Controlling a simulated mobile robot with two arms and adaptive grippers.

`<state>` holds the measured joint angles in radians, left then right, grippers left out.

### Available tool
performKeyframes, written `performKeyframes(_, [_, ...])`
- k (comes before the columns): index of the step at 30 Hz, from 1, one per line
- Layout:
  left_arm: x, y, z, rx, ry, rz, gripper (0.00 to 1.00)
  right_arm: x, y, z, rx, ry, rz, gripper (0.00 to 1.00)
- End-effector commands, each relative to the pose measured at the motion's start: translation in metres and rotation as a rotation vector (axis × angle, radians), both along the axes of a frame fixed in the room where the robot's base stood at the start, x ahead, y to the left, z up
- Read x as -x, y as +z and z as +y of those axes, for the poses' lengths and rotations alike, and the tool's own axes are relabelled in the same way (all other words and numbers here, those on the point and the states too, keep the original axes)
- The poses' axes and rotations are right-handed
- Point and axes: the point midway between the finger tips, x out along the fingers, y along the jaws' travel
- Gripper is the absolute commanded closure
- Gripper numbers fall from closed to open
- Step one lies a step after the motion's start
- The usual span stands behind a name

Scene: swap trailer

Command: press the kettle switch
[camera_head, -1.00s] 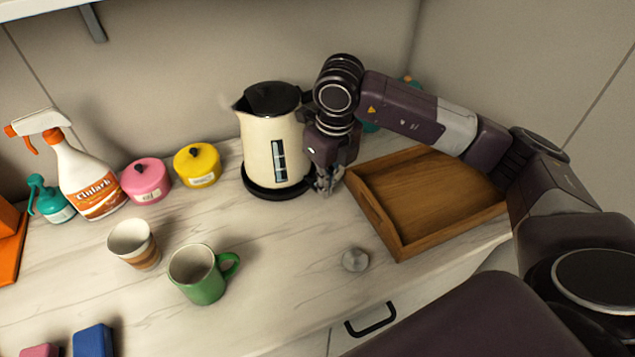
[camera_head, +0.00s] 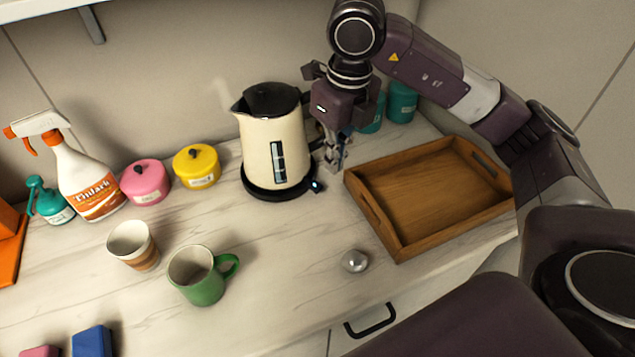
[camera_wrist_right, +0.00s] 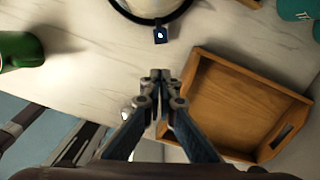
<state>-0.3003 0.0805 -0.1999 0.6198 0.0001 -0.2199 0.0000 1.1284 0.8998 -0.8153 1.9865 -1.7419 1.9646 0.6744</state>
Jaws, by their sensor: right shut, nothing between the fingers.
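A cream kettle (camera_head: 262,150) with a black lid stands upright on its black base (camera_head: 265,192) near the wall. Its switch (camera_head: 316,186) sticks out at the base's lower right and shows a bluish-white light. In the right wrist view the switch (camera_wrist_right: 160,35) shows at the top, with a lit white mark. My right gripper (camera_head: 333,168) is shut and empty, above the counter just right of the kettle and apart from the switch. Its fingertips (camera_wrist_right: 160,75) also show in the right wrist view, below the switch. My left gripper is not in view.
A wooden tray (camera_head: 383,236) lies right of the kettle. Teal containers (camera_head: 402,102) stand behind it. A green mug (camera_head: 203,285), a striped cup (camera_head: 133,245) and a metal ball (camera_head: 355,261) are in front. Pink (camera_head: 146,187) and yellow (camera_head: 196,170) pots stand left.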

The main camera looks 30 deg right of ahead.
Motion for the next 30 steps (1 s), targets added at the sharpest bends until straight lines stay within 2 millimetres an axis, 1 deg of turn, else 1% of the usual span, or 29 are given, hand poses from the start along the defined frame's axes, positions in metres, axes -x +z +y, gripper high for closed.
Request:
performKeyframes(1, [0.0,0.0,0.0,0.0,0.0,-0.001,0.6,0.0,0.009,0.0,-0.001,0.0,-0.004,1.0])
performKeyframes(3, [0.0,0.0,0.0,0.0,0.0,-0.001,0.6,0.001,0.016,0.0,0.0,0.0,-0.001,1.0])
performKeyframes(6, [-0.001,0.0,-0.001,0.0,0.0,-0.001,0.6,0.002,0.022,-0.001,0.0,0.0,0.0,1.0])
performKeyframes(23, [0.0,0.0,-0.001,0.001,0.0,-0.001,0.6,0.003,0.025,-0.001,0.0,0.0,0.001,1.0])
performKeyframes(26, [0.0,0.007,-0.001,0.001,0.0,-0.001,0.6,0.003,0.032,-0.001,0.0,-0.001,0.001,1.0])
performKeyframes(30, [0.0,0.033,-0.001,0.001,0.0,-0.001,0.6,0.003,0.058,-0.001,0.0,-0.001,0.0,1.0])
